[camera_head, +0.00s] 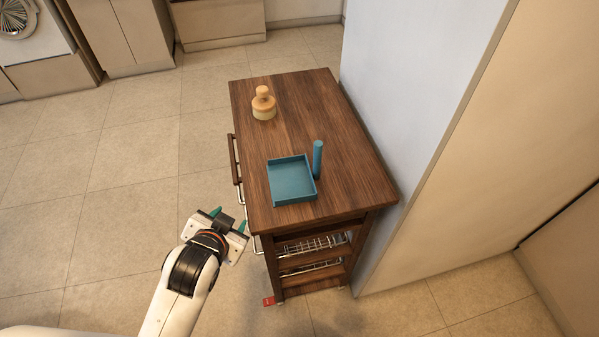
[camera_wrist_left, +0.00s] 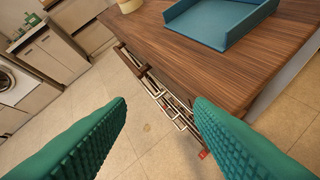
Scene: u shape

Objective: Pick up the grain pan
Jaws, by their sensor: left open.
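The grain pan is a shallow teal square tray (camera_head: 291,180) with an upright teal cylindrical handle (camera_head: 318,158) at its right side. It lies on the near half of a dark wooden cart top. It also shows at the top of the left wrist view (camera_wrist_left: 218,22), partly cut off by the frame edge. My left gripper (camera_head: 229,217) is open and empty, left of the cart's near left edge and apart from the pan. Its green fingers (camera_wrist_left: 160,125) are spread wide in the left wrist view. My right gripper is in neither view.
A wooden jar-like object with a knob (camera_head: 263,103) stands at the far left of the cart top (camera_head: 320,110). Metal rails line the cart's left side. A pale wall (camera_head: 410,110) rises close on the right. Tiled floor (camera_head: 120,200) is open to the left.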

